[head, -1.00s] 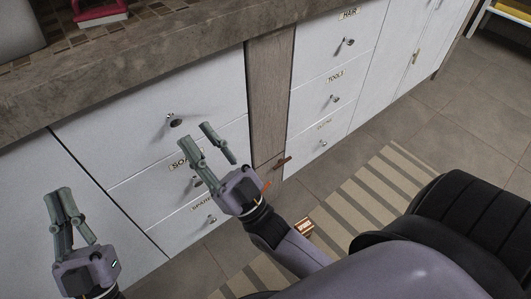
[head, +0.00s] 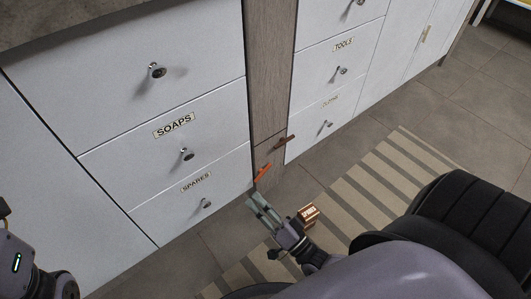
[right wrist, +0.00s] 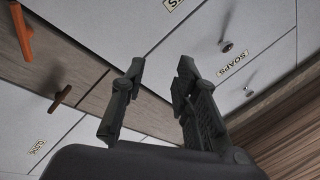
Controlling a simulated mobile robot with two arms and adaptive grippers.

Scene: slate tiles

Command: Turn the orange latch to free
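The orange latch (head: 263,172) is a small slanted bar low on the wooden upright between the drawer columns. It also shows at the upper left of the right wrist view (right wrist: 22,32). My right gripper (head: 254,202) is just below the latch in the head view and apart from it in the wrist view. Its two fingers are spread with nothing between them. Only the body of my left gripper shows, at the lower left edge of the head view; its fingertips are out of frame.
A brown latch (head: 284,142) sits above and to the right of the orange one. White drawers with round knobs flank the wooden upright (head: 267,80). A small brown box (head: 309,213) lies by the striped rug (head: 372,200), close to my right gripper.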

